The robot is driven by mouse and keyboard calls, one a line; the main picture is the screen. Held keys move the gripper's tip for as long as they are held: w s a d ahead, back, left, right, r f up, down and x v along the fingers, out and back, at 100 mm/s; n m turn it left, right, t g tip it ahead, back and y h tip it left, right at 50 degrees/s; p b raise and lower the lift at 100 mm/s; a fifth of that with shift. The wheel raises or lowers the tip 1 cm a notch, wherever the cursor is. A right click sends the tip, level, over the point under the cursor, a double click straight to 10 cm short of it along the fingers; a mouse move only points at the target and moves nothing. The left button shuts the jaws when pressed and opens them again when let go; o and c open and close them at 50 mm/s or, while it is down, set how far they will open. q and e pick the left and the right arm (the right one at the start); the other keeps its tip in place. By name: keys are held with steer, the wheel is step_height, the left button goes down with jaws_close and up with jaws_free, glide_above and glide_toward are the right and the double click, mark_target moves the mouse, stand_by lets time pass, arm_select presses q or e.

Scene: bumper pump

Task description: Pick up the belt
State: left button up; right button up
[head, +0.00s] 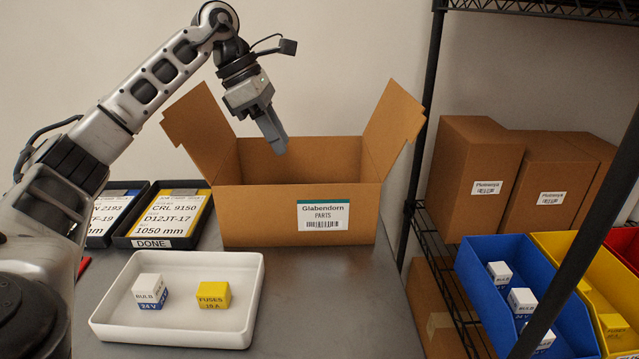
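No belt can be made out in the head view. An open cardboard box (262,217), labelled "Glabendorn PARTS", stands at the back of the table with its side flaps raised; most of its inside is hidden by its front wall. My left gripper (277,143) points down over the box opening, near its inner back wall. Its fingers overlap from this side, so their gap is hidden, and nothing is seen hanging from them. My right gripper is out of view.
A white tray (178,335) holds a bulb box (149,291) and a fuse box (213,295). Black trays with yellow (165,214) and blue-edged (106,216) cards lie left. A rack at right holds cartons (475,170) and blue (480,285), yellow and red bins.

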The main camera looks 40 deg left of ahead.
mark_target(299, 187)
arm_select(q)
steer(key=a+f+x, duration=0.1)
steer(key=a+x, duration=0.1)
steer(key=x, duration=1.2)
steer(key=shift+s+y, duration=0.4)
steer(key=shift+a, duration=0.15)
jaws_close()
stand_by(0.7)
steer(key=shift+w+a+r, duration=0.1)
steer(key=shift+r, duration=0.1)
